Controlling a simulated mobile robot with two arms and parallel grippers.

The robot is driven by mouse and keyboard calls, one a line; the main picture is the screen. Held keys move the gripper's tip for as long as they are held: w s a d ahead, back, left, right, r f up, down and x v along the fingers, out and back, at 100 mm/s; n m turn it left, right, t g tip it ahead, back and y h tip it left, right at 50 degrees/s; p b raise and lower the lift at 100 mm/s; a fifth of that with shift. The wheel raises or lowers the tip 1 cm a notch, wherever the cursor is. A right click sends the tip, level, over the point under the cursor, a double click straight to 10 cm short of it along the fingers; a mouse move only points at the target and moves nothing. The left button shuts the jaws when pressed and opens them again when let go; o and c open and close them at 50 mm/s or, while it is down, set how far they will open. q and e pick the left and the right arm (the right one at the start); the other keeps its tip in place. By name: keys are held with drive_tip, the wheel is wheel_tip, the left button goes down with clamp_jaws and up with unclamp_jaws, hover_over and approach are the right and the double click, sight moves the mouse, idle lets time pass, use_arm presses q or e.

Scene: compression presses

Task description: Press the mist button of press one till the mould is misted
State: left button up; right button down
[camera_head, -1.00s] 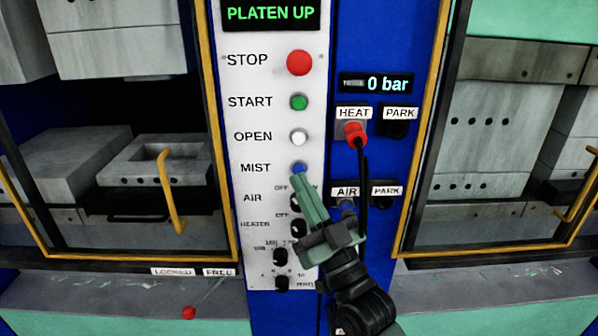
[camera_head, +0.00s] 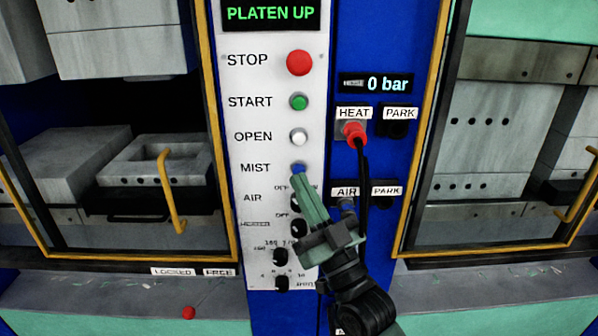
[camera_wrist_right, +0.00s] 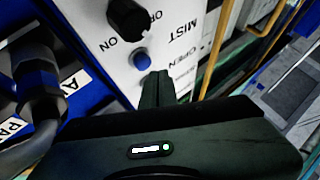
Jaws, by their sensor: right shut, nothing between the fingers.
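The blue mist button (camera_head: 298,168) sits on the white control panel (camera_head: 255,82), beside the word MIST. It also shows in the right wrist view (camera_wrist_right: 141,62). My right gripper (camera_head: 298,178) is shut and empty. Its fingertips are at the lower edge of the button in the head view; in the wrist view the tips (camera_wrist_right: 155,76) lie right beside it. I cannot tell whether they touch it. The grey mould (camera_head: 155,160) with a square recess stands in the left press bay behind a yellow-edged door. My left gripper is not in view.
Stop (camera_head: 300,62), start (camera_head: 299,102) and open (camera_head: 299,136) buttons are above; dark knobs (camera_head: 299,228) are below. A red heat plug (camera_head: 354,131) with a black cable hangs to the right. The display (camera_head: 270,13) reads PLATEN UP.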

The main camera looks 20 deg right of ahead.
idle(0.4)
drive_tip(key=shift+w+d, duration=0.1)
drive_tip(key=shift+w, duration=0.3)
drive_tip(key=shift+w+d+r, duration=0.1)
drive_tip(key=shift+w+d, duration=0.05)
drive_tip(key=shift+w, duration=0.4)
idle(1.1)
drive_tip(key=shift+s, duration=0.8)
drive_tip(key=shift+f, duration=0.2)
drive_tip(key=shift+s+a+p, duration=0.2)
drive_tip(key=shift+s+a, duration=0.05)
drive_tip(key=shift+s, duration=0.55)
drive_tip(key=shift+s+a+p, duration=0.25)
drive_tip(key=shift+s+a, duration=0.05)
drive_tip(key=shift+s, duration=0.5)
drive_tip(key=shift+s+a+p, duration=0.2)
drive_tip(key=shift+s+a, duration=0.05)
drive_tip(key=shift+s, duration=0.55)
